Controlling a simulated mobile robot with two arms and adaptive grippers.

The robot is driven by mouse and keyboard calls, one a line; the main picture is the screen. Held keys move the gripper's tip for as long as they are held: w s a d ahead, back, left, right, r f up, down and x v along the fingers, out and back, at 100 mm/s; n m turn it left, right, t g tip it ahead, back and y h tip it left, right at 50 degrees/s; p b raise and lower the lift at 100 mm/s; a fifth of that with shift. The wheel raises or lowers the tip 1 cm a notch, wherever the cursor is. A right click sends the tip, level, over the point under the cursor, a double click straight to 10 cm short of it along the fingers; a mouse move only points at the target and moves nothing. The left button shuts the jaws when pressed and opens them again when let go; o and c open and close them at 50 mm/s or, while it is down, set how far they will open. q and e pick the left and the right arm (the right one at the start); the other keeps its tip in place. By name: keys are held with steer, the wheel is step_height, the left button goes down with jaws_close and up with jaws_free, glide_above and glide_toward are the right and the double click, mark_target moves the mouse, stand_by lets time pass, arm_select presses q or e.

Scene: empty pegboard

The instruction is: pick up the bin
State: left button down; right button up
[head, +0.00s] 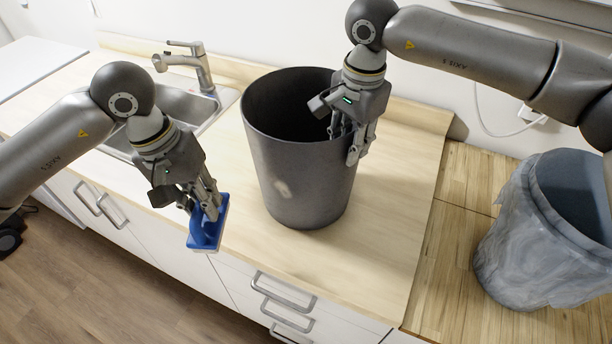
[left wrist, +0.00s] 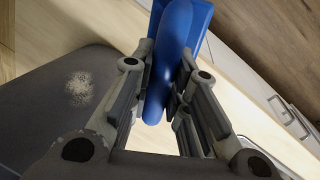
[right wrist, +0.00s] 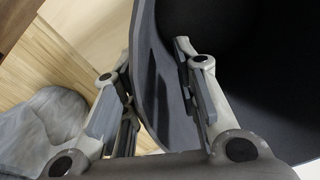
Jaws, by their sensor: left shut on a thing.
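A dark grey bin (head: 290,180) stands upright on the counter, open at the top, with a pale smudge on its front. Its side with the smudge also shows in the left wrist view (left wrist: 50,115). My right gripper (head: 350,145) is at the bin's right rim. In the right wrist view its fingers lie on either side of the bin wall (right wrist: 155,75), spread apart. My left gripper (head: 212,207) is shut on a blue tool (head: 208,233), possibly a scrubber, in front of the bin on its left. The blue tool (left wrist: 175,60) sits between the fingers in the left wrist view.
A sink (head: 185,118) with a tap (head: 195,65) is behind on the left. A second bin with a grey bag liner (head: 525,245) stands on a wooden surface at the right. Drawers with handles (head: 283,292) are below the counter. The counter (head: 385,250) right of the bin is clear.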

steer(key=shift+f+b, duration=0.25)
steer(key=shift+b, duration=0.1)
stand_by(0.4)
jaws_close()
